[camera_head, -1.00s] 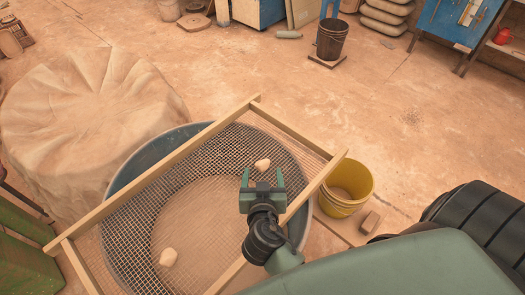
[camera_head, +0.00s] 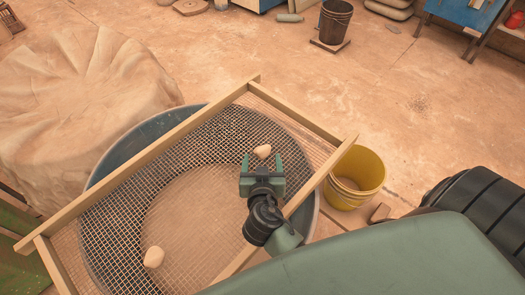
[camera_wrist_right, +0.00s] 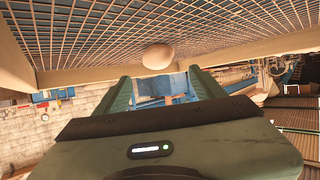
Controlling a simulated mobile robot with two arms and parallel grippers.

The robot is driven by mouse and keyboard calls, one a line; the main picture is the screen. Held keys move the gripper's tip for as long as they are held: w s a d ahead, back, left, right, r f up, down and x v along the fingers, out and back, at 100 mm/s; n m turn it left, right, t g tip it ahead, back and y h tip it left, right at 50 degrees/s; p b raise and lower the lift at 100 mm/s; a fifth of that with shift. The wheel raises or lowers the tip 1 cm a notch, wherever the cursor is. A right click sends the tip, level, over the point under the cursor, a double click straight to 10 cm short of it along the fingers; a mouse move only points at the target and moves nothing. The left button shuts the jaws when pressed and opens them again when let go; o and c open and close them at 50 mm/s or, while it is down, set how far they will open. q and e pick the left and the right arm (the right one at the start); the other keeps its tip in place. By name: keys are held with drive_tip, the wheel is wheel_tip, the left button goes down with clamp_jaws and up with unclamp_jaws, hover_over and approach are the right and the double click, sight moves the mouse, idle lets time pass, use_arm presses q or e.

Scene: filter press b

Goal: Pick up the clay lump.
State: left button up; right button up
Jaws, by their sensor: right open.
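Two pale, rounded clay lumps lie on the wire mesh of a wood-framed sieve (camera_head: 200,148). The far lump (camera_head: 262,151) is just ahead of my right gripper (camera_head: 261,159), about midway between the lines of its two green fingers. The near lump (camera_head: 153,257) is at the lower left, well away from the gripper. My right gripper is open and empty. In the right wrist view, a lump (camera_wrist_right: 158,57) shows just beyond the spread fingertips (camera_wrist_right: 160,80), against the mesh. My left gripper is not in view.
The sieve rests over a round grey-blue tub (camera_head: 116,160). A yellow bucket (camera_head: 357,178) stands right of the frame, with a small brown block (camera_head: 379,213) by it. A cloth-covered mound (camera_head: 80,100) is at left. A dark bucket (camera_head: 334,22) stands farther back. Open floor lies between.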

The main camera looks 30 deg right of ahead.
sight(262, 150)
drive_tip(key=shift+p+x, duration=0.5)
drive_tip(key=shift+x, duration=2.65)
drive_tip(key=shift+s, duration=0.15)
drive_tip(key=c, duration=1.5)
